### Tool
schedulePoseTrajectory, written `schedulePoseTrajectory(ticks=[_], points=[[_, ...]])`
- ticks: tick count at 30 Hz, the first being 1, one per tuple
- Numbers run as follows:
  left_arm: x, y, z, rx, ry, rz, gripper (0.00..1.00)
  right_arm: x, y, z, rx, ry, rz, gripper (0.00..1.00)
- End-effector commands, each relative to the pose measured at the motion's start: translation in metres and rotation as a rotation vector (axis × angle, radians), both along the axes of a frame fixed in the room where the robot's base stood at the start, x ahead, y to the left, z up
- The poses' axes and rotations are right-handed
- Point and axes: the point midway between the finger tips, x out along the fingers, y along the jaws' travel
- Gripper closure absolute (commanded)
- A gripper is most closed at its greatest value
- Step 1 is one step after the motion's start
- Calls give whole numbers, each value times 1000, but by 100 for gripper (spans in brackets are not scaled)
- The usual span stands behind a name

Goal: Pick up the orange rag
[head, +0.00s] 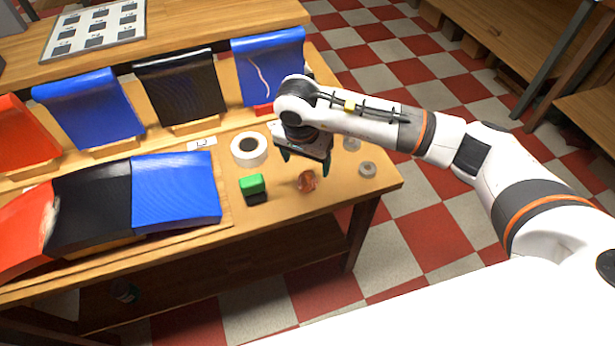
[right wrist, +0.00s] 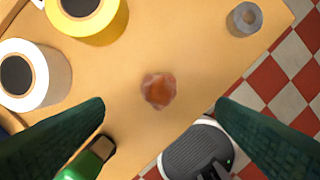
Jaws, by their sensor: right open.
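The orange rag (head: 307,181) is a small crumpled orange-brown lump on the wooden table, near its right end. It also shows in the right wrist view (right wrist: 158,90), near the middle of the picture. My right gripper (head: 303,156) is open and empty above the table, just behind the rag in the head view. In the right wrist view its two dark green fingers stand wide apart, one to each side below the rag, touching nothing that I can see. My left gripper is not in view.
A green-topped block (head: 252,187) and a white tape roll (head: 249,149) stand left of the rag. Small grey round pieces (head: 368,169) lie to the right, near the table's edge. A yellow roll (right wrist: 100,22) shows in the wrist view. Blue, black and red sloped panels (head: 176,190) fill the left.

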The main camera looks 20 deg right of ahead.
Motion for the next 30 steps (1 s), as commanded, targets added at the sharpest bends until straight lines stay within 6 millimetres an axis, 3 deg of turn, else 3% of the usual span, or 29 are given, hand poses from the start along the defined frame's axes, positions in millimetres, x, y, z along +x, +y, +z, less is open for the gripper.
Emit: schedulePoseTrajectory(ticks=[18, 26, 30], points=[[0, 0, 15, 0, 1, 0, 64, 9, -7, -70, 4, 1, -1, 20], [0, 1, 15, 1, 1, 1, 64, 9, -7, -74, 5, -1, 1, 20], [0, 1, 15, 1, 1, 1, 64, 9, -7, -73, 4, 0, 0, 40]])
